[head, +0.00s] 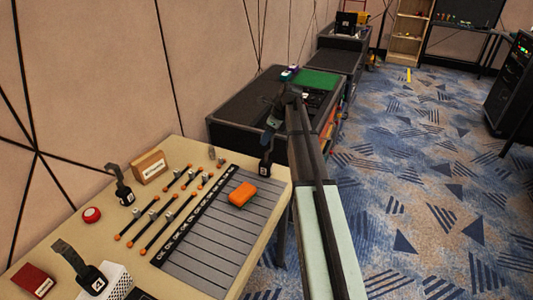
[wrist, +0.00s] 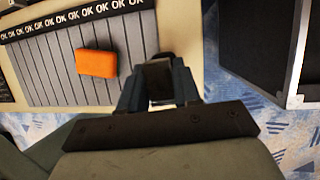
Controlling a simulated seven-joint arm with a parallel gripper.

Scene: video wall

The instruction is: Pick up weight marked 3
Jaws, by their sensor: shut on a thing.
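My gripper (head: 270,132) is over the far right corner of the table, shut on the strap of a black weight (head: 266,168). The weight hangs upright below it, with a white label too small to read. I cannot tell whether its base touches the table. In the wrist view my gripper (wrist: 158,85) has a dark piece of the weight (wrist: 158,80) between its fingers. Two more black strapped weights stand on the table: one at the back left (head: 124,195) and one at the near left (head: 92,280), their labels unclear.
The beige table (head: 70,232) also holds an orange block (head: 242,194), a grey slotted mat (head: 215,240) marked OK, several rods with orange ends, a cardboard box (head: 150,167), a red round button (head: 91,214) and a red box (head: 33,281). Dark cases (head: 235,110) stand beyond the table.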

